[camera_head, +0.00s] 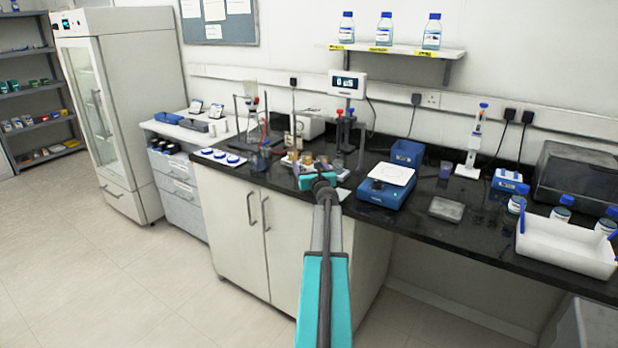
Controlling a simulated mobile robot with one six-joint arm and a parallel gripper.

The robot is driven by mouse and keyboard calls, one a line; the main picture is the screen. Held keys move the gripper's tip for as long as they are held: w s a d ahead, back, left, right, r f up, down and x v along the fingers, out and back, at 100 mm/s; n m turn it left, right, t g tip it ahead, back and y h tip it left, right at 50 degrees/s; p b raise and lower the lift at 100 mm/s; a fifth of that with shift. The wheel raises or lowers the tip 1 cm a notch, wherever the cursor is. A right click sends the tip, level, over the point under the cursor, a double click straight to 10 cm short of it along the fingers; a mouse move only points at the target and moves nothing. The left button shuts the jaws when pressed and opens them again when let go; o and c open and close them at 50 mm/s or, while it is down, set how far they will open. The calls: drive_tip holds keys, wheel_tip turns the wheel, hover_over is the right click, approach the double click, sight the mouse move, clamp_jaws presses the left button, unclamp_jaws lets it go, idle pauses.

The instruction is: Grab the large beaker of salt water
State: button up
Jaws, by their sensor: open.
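My arm reaches from the bottom of the view up to the black bench (425,212). My gripper (312,166) is at the front of the bench, over its edge area, with teal parts showing. Its jaws are open and I see nothing held. Small glass vessels and coloured items stand just beyond it, partly hidden by the gripper. A clear, bluish glass vessel (261,160) stands to its left near the bench's front edge. I cannot tell from this view which vessel is the large beaker of salt water.
Stands with rods rise behind the gripper. A blue device with a white plate (387,184) stands to its right. Farther right are a white tray (567,246) and blue-capped bottles (518,199). A tall fridge (124,100) stands at left. The floor at front left is clear.

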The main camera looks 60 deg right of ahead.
idle(0.5)
drive_tip(key=c, duration=1.3)
drive_tip(key=shift+r, duration=0.2)
drive_tip(key=shift+r, duration=0.9)
drive_tip(key=s+d+r+v, duration=0.1)
drive_tip(key=r+v, duration=0.2)
drive_tip(key=v, duration=1.3)
drive_tip(key=shift+b, duration=0.35)
